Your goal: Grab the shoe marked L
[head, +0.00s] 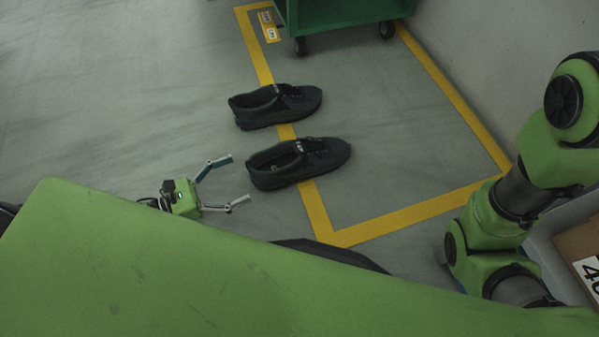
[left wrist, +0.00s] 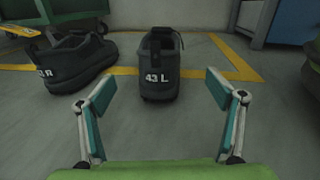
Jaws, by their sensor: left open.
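Two black shoes rest upright on the floor. The shoe marked 43 L (head: 299,163) is the nearer one in the head view; in the left wrist view it stands straight ahead, its heel with the white mark (left wrist: 160,72) facing me. The other shoe (head: 276,106) lies beyond it, and in the left wrist view it is at the left with a partly visible R mark (left wrist: 70,65). My left gripper (head: 240,180) is open and empty, low beside the L shoe's heel end and apart from it, its fingers (left wrist: 163,92) spread to both sides of it. My right gripper is out of view.
Yellow floor tape (head: 395,216) runs under the shoes and around the area. A green wheeled cart (head: 340,14) stands behind, near the wall (head: 500,60). A grey bin with a cardboard box (head: 580,240) is at the right. Floor at the left is clear.

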